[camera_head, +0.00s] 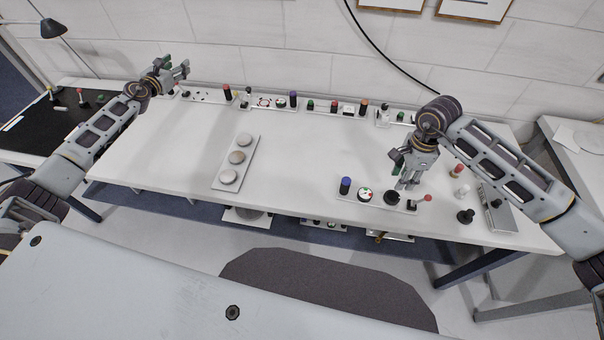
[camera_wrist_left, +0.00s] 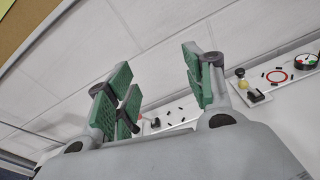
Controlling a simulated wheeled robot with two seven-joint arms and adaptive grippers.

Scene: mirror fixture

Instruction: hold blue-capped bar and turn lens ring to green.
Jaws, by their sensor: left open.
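A dark bar with a blue cap (camera_head: 345,186) stands upright on a white fixture strip near the table's front edge. Beside it is a round white dial with red and green marks (camera_head: 365,194), then a black round ring (camera_head: 391,198). Another blue-capped bar (camera_head: 293,99) stands in the back row. I cannot tell which round part is the lens ring. My right gripper (camera_head: 408,184) points down just above and right of the black ring; its finger gap is unclear. My left gripper (camera_head: 181,71) is open and empty, raised near the back wall; its green-padded fingers show in the left wrist view (camera_wrist_left: 160,92).
A white strip with several round discs (camera_head: 237,157) lies mid-table. Several capped posts and dials line the back edge. A red-topped post (camera_head: 457,170), a black knob (camera_head: 465,216) and a grey box (camera_head: 496,208) stand at the right. The left-middle table (camera_head: 165,150) is clear.

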